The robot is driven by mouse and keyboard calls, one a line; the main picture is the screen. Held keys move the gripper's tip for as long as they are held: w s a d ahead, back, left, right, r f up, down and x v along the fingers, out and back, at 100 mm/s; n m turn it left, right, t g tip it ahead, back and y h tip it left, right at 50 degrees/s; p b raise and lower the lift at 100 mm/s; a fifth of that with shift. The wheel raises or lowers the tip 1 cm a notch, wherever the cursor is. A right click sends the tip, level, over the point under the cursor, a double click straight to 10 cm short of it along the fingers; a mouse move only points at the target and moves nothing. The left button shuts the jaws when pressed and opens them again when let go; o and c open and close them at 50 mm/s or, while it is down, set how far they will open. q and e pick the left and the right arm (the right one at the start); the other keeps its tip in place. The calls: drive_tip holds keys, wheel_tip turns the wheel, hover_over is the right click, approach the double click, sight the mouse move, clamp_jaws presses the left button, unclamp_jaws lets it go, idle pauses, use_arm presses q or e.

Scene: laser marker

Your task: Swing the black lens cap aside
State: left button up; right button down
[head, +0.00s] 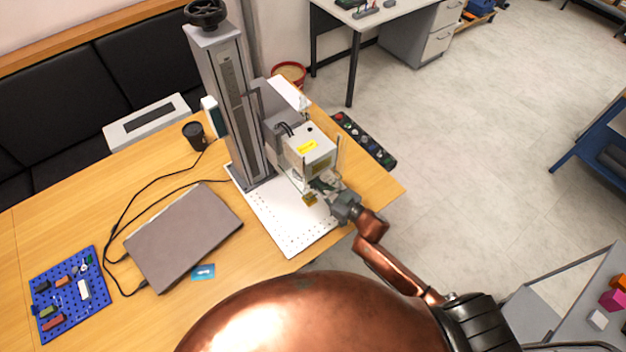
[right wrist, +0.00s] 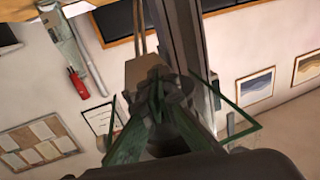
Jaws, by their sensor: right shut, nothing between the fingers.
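The laser marker's white head (head: 312,152), with a yellow label, hangs from its grey column (head: 222,100) above the white perforated base plate (head: 285,215). My right gripper (head: 322,184) is just under the lower right part of the head. It also shows in the right wrist view (right wrist: 157,85), with its fingers together and nothing seen between them. I cannot make out the black lens cap for certain in either view; the head and gripper may hide it. Whether the gripper touches the marker cannot be told. My left gripper is not in view.
A closed laptop (head: 185,235) lies left of the base plate, with a blue card (head: 203,272) in front of it. Cables run behind the laptop.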

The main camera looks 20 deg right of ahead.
drive_tip(key=shift+a+r+h, duration=0.1)
drive_tip(key=shift+a+h, duration=0.05)
drive_tip(key=shift+h, duration=0.15)
drive_tip(key=shift+w+a+p, duration=0.65)
drive_tip(key=shift+a+p, duration=0.05)
drive_tip(key=shift+a, duration=0.1)
drive_tip(key=shift+w+a+p, duration=0.6)
drive_tip(key=shift+a+p, duration=0.1)
drive_tip(key=shift+a, duration=0.1)
drive_tip(key=shift+s, duration=0.1)
